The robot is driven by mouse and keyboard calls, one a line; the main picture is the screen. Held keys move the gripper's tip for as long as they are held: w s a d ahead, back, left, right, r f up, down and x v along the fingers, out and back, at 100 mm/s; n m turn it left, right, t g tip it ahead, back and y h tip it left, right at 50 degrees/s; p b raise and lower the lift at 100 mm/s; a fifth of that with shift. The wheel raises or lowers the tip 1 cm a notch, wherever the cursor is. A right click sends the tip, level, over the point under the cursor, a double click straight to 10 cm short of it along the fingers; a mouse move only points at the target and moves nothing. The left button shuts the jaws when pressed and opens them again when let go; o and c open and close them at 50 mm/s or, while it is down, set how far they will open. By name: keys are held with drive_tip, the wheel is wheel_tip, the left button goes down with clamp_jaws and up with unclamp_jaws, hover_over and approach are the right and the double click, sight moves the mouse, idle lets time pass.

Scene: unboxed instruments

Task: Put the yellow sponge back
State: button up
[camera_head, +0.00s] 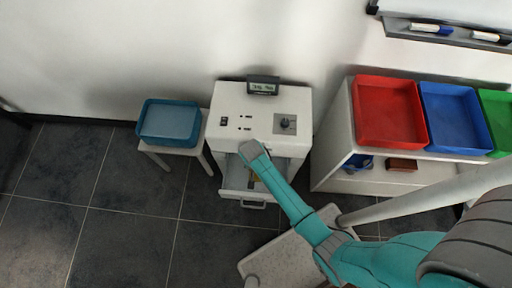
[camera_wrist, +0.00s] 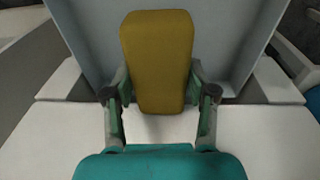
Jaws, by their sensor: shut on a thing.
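The yellow sponge (camera_wrist: 157,60) is a rounded block in the middle of the wrist view. My gripper (camera_wrist: 160,92) is shut on its near end, one finger on each side. In the head view my gripper (camera_head: 256,172) reaches down into the open drawer (camera_head: 236,178) of a white cabinet (camera_head: 240,110). In the wrist view, grey walls of the drawer (camera_wrist: 228,45) stand around the sponge. I cannot tell whether the sponge touches the drawer's floor.
A blue tray (camera_head: 170,122) sits on a small stool left of the cabinet. Red (camera_head: 388,110), blue (camera_head: 455,117) and green (camera_head: 497,115) bins stand on a white shelf unit at the right. A light-coloured surface (camera_head: 285,262) lies in front. Dark floor is free at the left.

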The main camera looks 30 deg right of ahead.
wheel_tip(320, 180, down, 8)
drive_tip(key=shift+f, duration=0.2)
drive_tip(key=shift+w+d+f, duration=0.1)
drive_tip(key=shift+w+f, duration=0.15)
drive_tip(key=o, duration=0.9)
drive_tip(key=shift+f, duration=0.1)
drive_tip(key=shift+o, duration=0.2)
drive_tip(key=r, duration=0.4)
drive_tip(key=a+r, duration=0.1)
drive_tip(key=r, duration=0.7)
drive_tip(key=shift+s+a, duration=0.15)
drive_tip(key=shift+s, duration=0.2)
